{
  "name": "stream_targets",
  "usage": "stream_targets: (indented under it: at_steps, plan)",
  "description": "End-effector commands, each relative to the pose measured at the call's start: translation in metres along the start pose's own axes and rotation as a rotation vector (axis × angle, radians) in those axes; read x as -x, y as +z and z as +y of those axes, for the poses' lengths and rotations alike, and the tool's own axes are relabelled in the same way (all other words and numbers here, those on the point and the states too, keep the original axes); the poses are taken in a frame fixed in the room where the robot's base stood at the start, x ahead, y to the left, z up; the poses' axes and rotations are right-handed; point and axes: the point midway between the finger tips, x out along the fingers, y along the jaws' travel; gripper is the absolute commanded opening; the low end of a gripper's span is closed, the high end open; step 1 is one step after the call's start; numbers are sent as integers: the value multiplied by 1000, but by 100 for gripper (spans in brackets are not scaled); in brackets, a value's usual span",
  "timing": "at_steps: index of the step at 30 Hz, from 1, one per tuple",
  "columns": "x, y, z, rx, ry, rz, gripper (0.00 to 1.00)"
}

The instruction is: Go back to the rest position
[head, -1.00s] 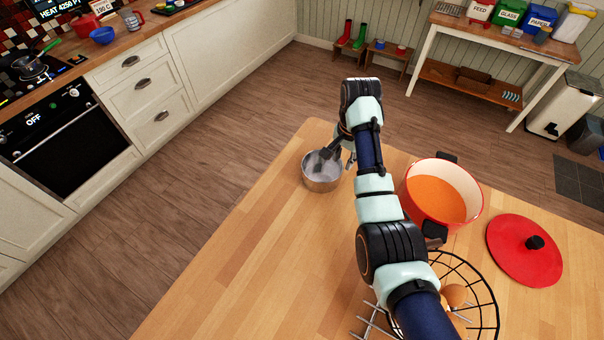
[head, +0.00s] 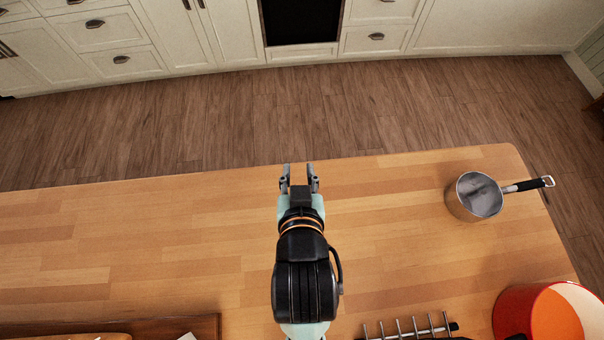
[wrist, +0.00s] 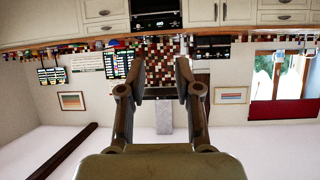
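My gripper (head: 300,172) is open and empty in the head view, over the far edge of the wooden island (head: 180,240), with its fingers pointing away toward the white cabinets. In the wrist view my gripper (wrist: 155,75) shows two spread fingers with nothing between them. The wrist picture is upside down and looks across at the far kitchen wall. A metal saucepan (head: 464,205) with a black handle stands on the island to the right of my gripper, well apart from it.
An orange-red pot (head: 510,309) stands at the lower right, partly cut off. A metal rack with prongs (head: 414,328) is at the bottom edge. A dark wooden board (head: 190,326) lies at the lower left. The island's middle left is clear.

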Motion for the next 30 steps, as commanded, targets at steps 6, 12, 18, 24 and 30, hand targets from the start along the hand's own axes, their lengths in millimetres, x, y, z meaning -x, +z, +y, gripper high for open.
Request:
stream_targets:
  at_steps: [6,12,18,24,30]
  plan:
    - [13,-2,-11,34,-22,30,33]
    - [16,-10,-10,32,-21,29,33]
    - [48,-70,-11,32,-19,28,33]
    - [83,-135,-12,32,-17,28,33]
    - [82,-134,-12,33,-16,27,33]
